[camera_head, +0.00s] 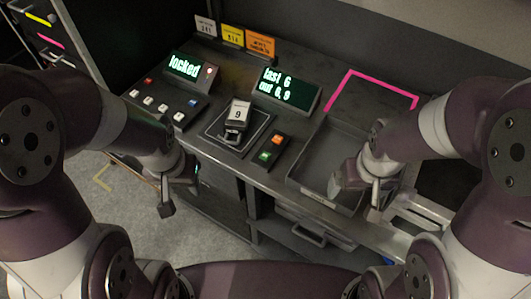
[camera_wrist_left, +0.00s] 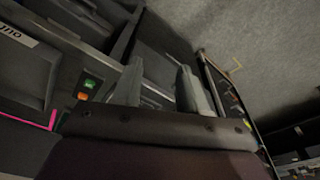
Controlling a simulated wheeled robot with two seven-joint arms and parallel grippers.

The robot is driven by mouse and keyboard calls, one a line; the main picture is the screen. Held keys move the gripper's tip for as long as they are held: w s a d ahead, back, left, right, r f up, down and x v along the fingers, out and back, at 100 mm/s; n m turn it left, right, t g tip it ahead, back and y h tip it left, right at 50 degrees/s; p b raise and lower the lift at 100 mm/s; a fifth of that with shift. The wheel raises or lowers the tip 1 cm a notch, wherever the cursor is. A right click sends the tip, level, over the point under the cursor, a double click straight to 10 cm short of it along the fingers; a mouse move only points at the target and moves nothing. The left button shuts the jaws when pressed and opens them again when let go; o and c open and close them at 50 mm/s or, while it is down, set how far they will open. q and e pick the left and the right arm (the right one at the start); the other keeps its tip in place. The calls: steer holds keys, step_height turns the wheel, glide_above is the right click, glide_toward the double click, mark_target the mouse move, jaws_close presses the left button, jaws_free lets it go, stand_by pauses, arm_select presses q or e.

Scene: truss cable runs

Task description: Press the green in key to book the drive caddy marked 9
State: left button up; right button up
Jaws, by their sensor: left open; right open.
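The drive caddy marked 9 (camera_head: 237,120) is dark with a white label and stands on a square pad on the bench. The green key (camera_head: 265,155) is on a small dark block right of the caddy, in front of an orange key (camera_head: 277,139). The green key also shows in the left wrist view (camera_wrist_left: 89,83). My left gripper (camera_head: 178,196) is open and empty, in front of the bench edge, left of the caddy and apart from the keys. My right gripper (camera_head: 354,196) is open, over the right-hand tray's front.
A display (camera_head: 287,90) reads "last 6" and "our 6, 9". Another display (camera_head: 185,67) reads "locked". Small buttons (camera_head: 163,106) lie at the left. An open tray (camera_head: 303,172) is right of the keys. Coloured cards (camera_head: 232,36) stand behind. Drawer handles (camera_head: 309,235) jut below the bench.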

arm_select(q)
jaws_close()
stand_by(1.7)
